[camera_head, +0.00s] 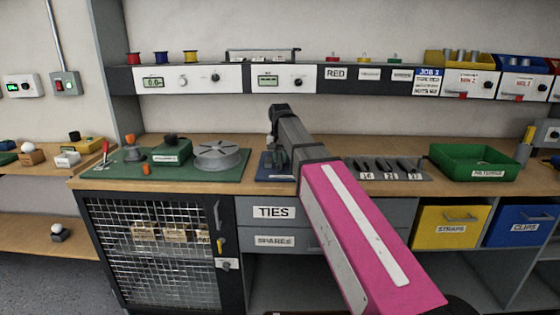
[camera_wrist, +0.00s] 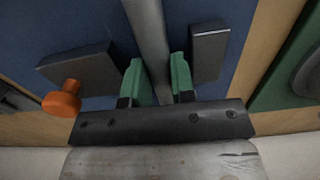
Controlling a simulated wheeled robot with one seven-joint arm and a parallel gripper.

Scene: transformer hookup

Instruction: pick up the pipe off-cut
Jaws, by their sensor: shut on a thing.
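The pipe off-cut (camera_wrist: 149,28) is a plain grey cylinder in the wrist view, running from the top edge down between my fingers. My gripper (camera_wrist: 160,78) has green fingertips, one on each side of the pipe, and is shut on it. The pipe is over a blue plate (camera_wrist: 85,25), between two dark blocks, with a gap on each side. I cannot tell whether it touches the plate. In the head view my gripper (camera_head: 278,158) is low over the blue plate (camera_head: 265,168) on the bench; my arm hides the pipe there.
The dark left block (camera_wrist: 82,68) carries an orange knob (camera_wrist: 62,100); the right block (camera_wrist: 209,50) is close to my finger. A green board (camera_head: 130,172) with a grey round turntable (camera_head: 218,155) lies left. A rack (camera_head: 390,168) and green tray (camera_head: 475,162) are right.

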